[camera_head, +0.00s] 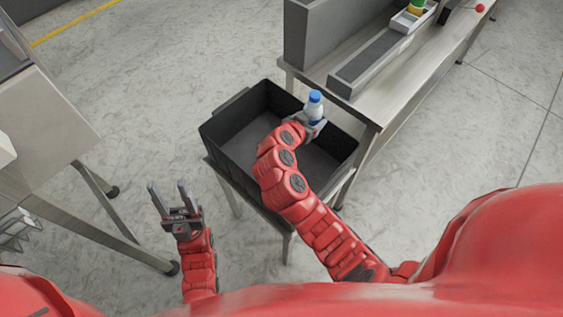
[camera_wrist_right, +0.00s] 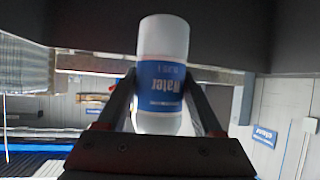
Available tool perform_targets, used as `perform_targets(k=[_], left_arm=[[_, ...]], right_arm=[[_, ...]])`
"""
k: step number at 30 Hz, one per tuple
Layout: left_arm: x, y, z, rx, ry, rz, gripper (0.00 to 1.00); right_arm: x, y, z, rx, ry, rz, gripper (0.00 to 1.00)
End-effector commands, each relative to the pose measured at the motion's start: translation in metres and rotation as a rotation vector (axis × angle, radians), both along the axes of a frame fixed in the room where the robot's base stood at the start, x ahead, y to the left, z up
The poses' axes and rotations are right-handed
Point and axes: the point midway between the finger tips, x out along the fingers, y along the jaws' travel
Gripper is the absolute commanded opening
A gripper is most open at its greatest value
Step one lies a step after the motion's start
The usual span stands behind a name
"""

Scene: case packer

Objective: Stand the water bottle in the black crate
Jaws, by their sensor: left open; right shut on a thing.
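The water bottle (camera_head: 314,106) is white with a blue cap and a blue label. My right gripper (camera_head: 312,122) is shut on it and holds it upright over the right part of the black crate (camera_head: 240,153), near the crate's back right wall. In the right wrist view the bottle (camera_wrist_right: 163,75) sits between the two fingers of the right gripper (camera_wrist_right: 160,95), its label lettering upside down. Whether its base touches the crate floor is hidden. My left gripper (camera_head: 172,196) is open and empty, left of the crate and apart from it.
The crate rests on a small metal stand (camera_head: 288,246). A steel bench with a grey conveyor channel (camera_head: 375,68) stands close behind it to the right. A metal table (camera_head: 48,130) is at the left. The crate's visible floor is bare.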

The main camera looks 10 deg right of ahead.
Motion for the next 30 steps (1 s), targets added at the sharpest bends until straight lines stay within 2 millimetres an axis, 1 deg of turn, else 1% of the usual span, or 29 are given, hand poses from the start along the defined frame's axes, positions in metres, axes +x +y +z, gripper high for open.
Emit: perform_targets(k=[1,6,9,13,18,21,30], left_arm=[[0.0,0.0,0.0,0.0,0.0,0.0,0.5],[0.0,0.0,0.007,0.0,0.0,0.0,0.5],[0.0,0.0,0.009,0.0,0.0,0.0,0.5],[0.0,0.0,0.01,0.0,0.0,0.0,0.5],[0.0,0.0,0.013,0.0,0.0,0.0,0.5],[0.0,0.0,0.014,0.0,0.0,0.0,0.5],[0.0,0.0,0.011,0.0,0.0,0.0,0.5]], right_arm=[[-0.001,-0.001,-0.01,-0.003,0.005,-0.002,0.0],[-0.001,-0.001,-0.043,-0.005,0.007,-0.002,0.0],[0.0,0.0,-0.056,-0.002,0.002,0.001,0.0],[-0.001,-0.001,-0.07,-0.003,0.004,-0.002,0.0],[-0.001,0.0,-0.093,-0.003,0.004,-0.001,0.0],[-0.001,0.0,-0.1,-0.001,0.002,-0.001,0.0],[0.0,0.0,-0.102,-0.001,-0.001,0.0,0.0]])
